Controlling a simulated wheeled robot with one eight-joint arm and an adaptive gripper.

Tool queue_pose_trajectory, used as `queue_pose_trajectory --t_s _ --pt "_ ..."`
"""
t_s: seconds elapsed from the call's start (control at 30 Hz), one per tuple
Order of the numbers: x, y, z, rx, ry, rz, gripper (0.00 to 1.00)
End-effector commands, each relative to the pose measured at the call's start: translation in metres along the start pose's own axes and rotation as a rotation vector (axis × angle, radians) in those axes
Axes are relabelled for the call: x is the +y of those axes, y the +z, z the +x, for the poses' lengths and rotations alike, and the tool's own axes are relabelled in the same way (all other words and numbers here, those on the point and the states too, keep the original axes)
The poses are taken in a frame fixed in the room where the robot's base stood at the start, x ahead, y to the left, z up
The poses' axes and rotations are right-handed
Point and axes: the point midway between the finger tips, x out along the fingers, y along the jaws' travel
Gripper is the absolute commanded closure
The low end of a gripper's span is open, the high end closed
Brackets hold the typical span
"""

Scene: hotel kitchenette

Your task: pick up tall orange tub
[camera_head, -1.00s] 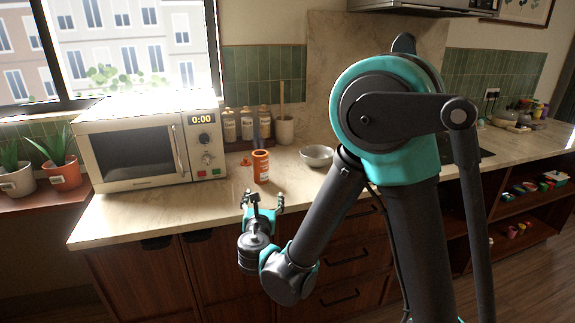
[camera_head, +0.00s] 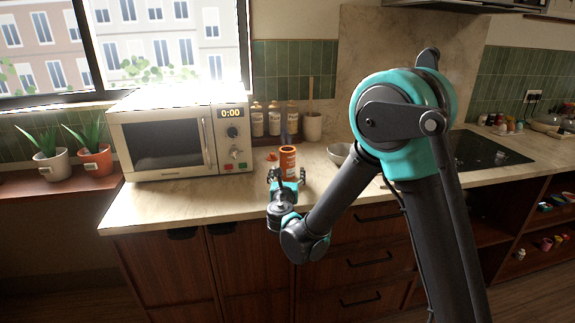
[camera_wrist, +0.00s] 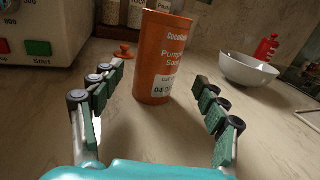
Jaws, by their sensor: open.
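The tall orange tub (camera_head: 288,160) stands upright on the counter, to the right of the microwave. In the wrist view the tub (camera_wrist: 158,62) has a pale label with print and stands ahead, just beyond and between the fingertips. My gripper (camera_head: 287,174) is open and empty at the front of the counter, close before the tub. In the wrist view its two fingers (camera_wrist: 157,80) are spread wide to either side, apart from the tub. The lower front of the tub is partly hidden by my gripper in the head view.
The microwave (camera_head: 180,135) stands close on the left. A small orange lid-like piece (camera_wrist: 124,51) lies left of the tub. A white bowl (camera_wrist: 247,69) and a red bottle (camera_wrist: 267,47) are to the right. Several jars (camera_head: 273,119) and a utensil crock (camera_head: 312,126) stand behind.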

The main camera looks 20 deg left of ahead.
Motion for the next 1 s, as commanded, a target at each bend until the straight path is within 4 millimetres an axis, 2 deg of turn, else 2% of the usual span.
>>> queue_pose_trajectory --t_s 0.17,0.5,0.7,0.77,1.0 --pt "0.001 0.000 0.010 0.000 -0.002 0.000 0.26" --pt "0.004 0.000 0.052 0.000 -0.001 0.000 0.26" --pt "0.004 0.000 0.053 0.000 0.000 0.000 0.26" --pt "0.004 0.000 0.053 0.000 0.000 0.000 0.31" --pt "0.004 0.000 0.053 0.000 0.000 0.000 0.61"
